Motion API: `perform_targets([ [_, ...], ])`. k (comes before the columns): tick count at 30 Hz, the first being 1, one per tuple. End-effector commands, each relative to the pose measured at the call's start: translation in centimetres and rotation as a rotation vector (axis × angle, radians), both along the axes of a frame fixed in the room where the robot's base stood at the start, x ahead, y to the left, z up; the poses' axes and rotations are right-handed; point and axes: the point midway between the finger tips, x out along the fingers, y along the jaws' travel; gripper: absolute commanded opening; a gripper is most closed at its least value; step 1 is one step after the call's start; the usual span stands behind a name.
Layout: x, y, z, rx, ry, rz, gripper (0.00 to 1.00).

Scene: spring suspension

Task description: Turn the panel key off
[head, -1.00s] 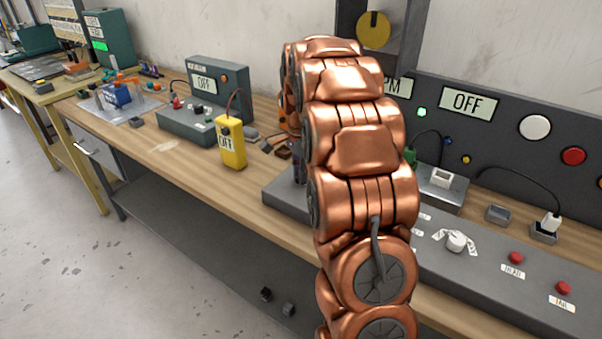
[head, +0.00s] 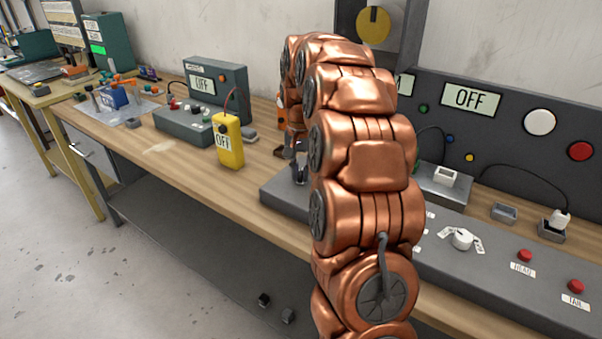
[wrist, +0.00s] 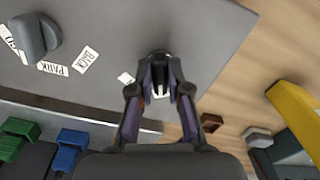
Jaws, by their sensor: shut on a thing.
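The grey control panel base (head: 480,275) runs along the bench, and it fills the upper left of the wrist view (wrist: 120,25). My gripper (wrist: 160,62) is over its end, with its fingers closed in around a small dark piece (wrist: 158,54), which seems to be the panel key. The fingers cover most of it, so its turn angle cannot be read. In the head view my gripper (head: 299,170) is largely behind my copper arm. The green lamp (head: 423,108) on the upright panel looks dim, and the large display (head: 470,98) reads OFF.
A white selector knob (head: 462,239) and two red buttons (head: 525,255) (head: 576,286) sit on the panel base. A yellow meter (head: 229,141) stands left of my gripper.

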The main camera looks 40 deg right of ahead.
Motion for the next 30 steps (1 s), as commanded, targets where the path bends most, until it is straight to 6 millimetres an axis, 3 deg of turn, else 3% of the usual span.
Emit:
perform_targets([
  [10, 0.1, -0.06, 0.05, -0.002, -0.006, 0.148, 0.0],
  [27, 0.08, -0.09, 0.13, -0.002, -0.006, 0.177, 0.0],
  [28, 0.08, -0.09, 0.13, -0.002, -0.006, 0.177, 0.2],
  [30, 0.06, -0.09, 0.12, -0.002, -0.005, 0.177, 0.27],
])
